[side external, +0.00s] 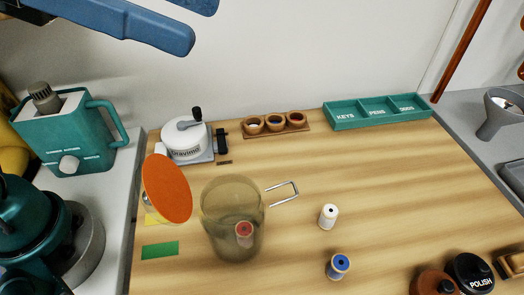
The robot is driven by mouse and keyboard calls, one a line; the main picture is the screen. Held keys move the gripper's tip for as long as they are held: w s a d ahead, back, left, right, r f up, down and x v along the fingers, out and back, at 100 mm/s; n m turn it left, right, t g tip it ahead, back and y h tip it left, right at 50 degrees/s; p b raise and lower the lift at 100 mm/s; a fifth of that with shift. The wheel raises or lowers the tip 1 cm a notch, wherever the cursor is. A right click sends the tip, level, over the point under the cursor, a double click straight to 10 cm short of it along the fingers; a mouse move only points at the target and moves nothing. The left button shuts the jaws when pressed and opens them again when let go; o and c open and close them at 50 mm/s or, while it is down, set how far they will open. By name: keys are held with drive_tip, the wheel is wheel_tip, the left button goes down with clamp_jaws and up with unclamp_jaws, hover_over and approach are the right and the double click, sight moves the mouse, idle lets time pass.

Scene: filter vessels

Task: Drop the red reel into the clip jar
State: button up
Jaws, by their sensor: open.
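The clip jar (216,225) is clear, tinted glass and stands upright on the wooden table. Its round orange lid (167,188) is swung open on the left side, and its wire clip (283,192) sticks out to the right. The red reel (244,229) shows through the glass, low down, and appears to be inside the jar near its bottom. My gripper is out of the picture; only a blue part of my arm shows at the top left.
A white reel (328,216) and a blue reel (338,266) stand right of the jar. A white Gravimix device (185,140), a rack of small cups (275,124) and a teal tray (376,112) line the back. A polish tin (472,274) sits front right. The middle right is clear.

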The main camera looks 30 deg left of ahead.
drive_tip(key=n+t, duration=0.1)
drive_tip(key=g, duration=0.1)
hover_over(295, 181)
drive_tip(key=shift+f, duration=2.2)
drive_tip(key=shift+m, duration=0.4)
wheel_tip(295, 181, down, 28)
drive_tip(key=shift+r, duration=0.25)
